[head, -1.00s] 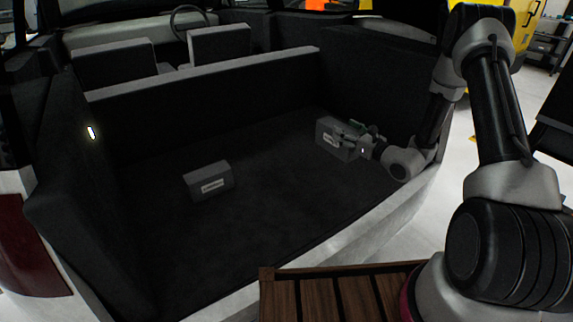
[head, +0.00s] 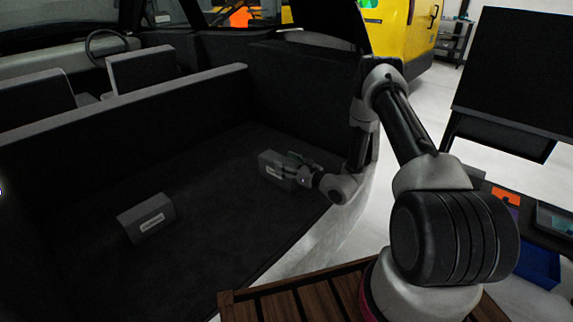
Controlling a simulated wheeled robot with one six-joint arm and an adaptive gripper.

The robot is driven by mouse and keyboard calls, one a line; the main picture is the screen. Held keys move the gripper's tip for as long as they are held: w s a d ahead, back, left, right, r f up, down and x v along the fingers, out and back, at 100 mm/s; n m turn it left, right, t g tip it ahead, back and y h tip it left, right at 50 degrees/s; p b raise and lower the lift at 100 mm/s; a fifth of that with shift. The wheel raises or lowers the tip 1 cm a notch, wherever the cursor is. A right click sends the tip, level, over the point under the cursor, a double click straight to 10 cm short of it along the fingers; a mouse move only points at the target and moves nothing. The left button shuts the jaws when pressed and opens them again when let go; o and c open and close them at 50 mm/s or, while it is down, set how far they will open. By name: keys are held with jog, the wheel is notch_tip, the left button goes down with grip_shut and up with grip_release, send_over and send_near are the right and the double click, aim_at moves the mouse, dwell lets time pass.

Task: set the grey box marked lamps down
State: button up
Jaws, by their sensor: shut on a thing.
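A grey box (head: 269,168) with a white label is at the right side of the dark cargo floor. My gripper (head: 291,171) is shut on it from the right, and its fingers cover part of the box and label. The label is too small to read. The box is at or close to the floor; I cannot tell whether it touches. A second grey box (head: 138,222) with a white label sits on the floor at the left, apart from my gripper. Its label is also unreadable.
The cargo floor (head: 205,210) between the two boxes is clear. A low grey-topped partition (head: 130,104) closes the far side, with seats behind it. The light sill (head: 325,235) edges the near right. A dark screen (head: 518,70) and a blue bin (head: 540,263) stand at the right.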

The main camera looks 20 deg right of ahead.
jog(key=o, duration=1.5)
jog(key=shift+f, duration=0.1)
